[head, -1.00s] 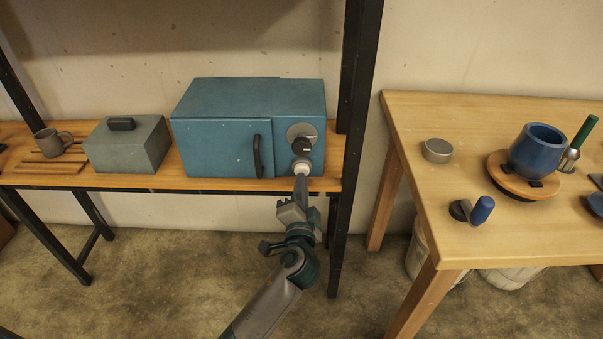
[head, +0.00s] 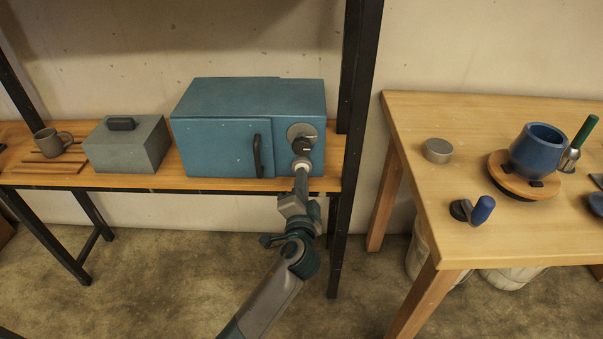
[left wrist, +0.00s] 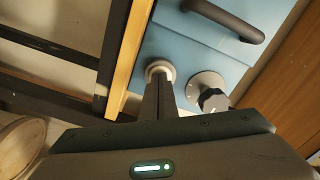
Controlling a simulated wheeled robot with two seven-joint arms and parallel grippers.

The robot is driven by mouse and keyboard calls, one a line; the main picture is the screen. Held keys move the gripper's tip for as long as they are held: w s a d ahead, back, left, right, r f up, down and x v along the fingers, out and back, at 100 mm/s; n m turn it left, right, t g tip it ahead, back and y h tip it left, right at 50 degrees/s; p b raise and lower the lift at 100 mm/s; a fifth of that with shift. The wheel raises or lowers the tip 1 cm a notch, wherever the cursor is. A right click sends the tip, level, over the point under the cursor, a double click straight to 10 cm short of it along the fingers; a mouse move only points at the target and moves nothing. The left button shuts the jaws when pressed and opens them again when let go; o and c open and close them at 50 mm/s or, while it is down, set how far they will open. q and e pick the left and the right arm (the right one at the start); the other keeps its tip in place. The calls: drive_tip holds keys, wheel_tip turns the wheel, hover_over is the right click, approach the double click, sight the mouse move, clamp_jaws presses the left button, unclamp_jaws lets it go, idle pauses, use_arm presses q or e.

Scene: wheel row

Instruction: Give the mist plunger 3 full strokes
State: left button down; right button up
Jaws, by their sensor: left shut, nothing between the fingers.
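The mist plunger is a pale round button (head: 303,163) low on the right front of the blue box (head: 222,146), just below a dark knob (head: 303,146) on a round plate. In the left wrist view the plunger (left wrist: 160,68) is a white ring-edged cap next to the knob (left wrist: 212,99). My left gripper (head: 302,172) is shut and empty. Its fingertips (left wrist: 159,82) are against the plunger's face or very close to it, and hide part of it. My right gripper is not in view.
The box's dark door handle (head: 257,156) is left of the plunger. A black shelf post (head: 355,130) stands just right of the box. A grey lidded box (head: 128,148) and a mug (head: 50,142) are farther left. A wooden table (head: 470,120) with a blue pot is at right.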

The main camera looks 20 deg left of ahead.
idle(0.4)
use_arm(q)
drive_tip(key=shift+v, duration=1.05)
drive_tip(key=shift+w+a, duration=0.1)
drive_tip(key=shift+w, duration=0.2)
drive_tip(key=shift+w+a, duration=0.2)
drive_tip(key=shift+w, duration=0.45)
idle(0.8)
drive_tip(key=shift+v, duration=1)
drive_tip(key=shift+w, duration=0.4)
